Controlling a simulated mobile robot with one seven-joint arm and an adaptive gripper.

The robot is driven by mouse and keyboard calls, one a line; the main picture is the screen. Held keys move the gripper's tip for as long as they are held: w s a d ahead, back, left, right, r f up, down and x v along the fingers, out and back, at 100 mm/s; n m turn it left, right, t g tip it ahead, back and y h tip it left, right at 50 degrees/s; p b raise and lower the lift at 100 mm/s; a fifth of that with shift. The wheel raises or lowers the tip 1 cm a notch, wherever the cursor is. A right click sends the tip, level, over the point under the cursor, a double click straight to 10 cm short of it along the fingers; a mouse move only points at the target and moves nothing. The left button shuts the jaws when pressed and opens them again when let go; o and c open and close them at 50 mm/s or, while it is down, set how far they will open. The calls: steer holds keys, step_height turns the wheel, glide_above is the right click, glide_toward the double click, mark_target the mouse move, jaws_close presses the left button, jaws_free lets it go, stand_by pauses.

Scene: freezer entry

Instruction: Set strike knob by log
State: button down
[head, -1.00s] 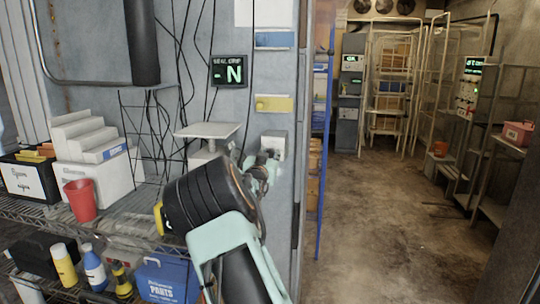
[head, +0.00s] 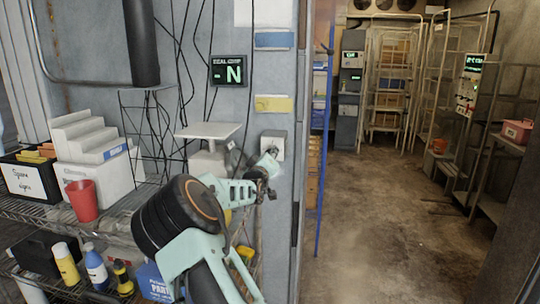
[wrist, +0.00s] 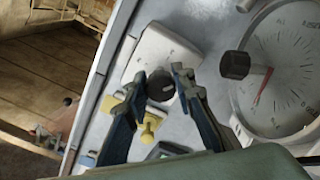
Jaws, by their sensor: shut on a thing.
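A white box (head: 273,144) is fixed to the grey wall panel near its right edge. In the wrist view this box (wrist: 160,55) carries a small dark round knob (wrist: 161,86), which I take to be the strike knob. My gripper (head: 269,162) is at the lower front of the box. Its two fingers (wrist: 165,84) are on either side of the dark knob and shut on it. The knob is hidden behind my gripper in the head view. A white sheet (head: 264,12) on the wall above may be the log; its writing is not readable.
A large dial (wrist: 285,70) with its own black knob (wrist: 236,65) is right of the box in the wrist view. A display (head: 230,71) reads "-N". A yellow fitting (wrist: 150,130) sits beside the knob. A wire shelf with a red cup (head: 82,200) stands left; the freezer floor (head: 375,220) is open.

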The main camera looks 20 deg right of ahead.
steer(key=n, duration=0.3)
steer(key=shift+n+b, duration=1.1)
steer(key=shift+n, duration=1)
steer(key=c, duration=1.6)
jaws_free()
steer(key=shift+r, duration=0.1)
steer(key=v, duration=1.2)
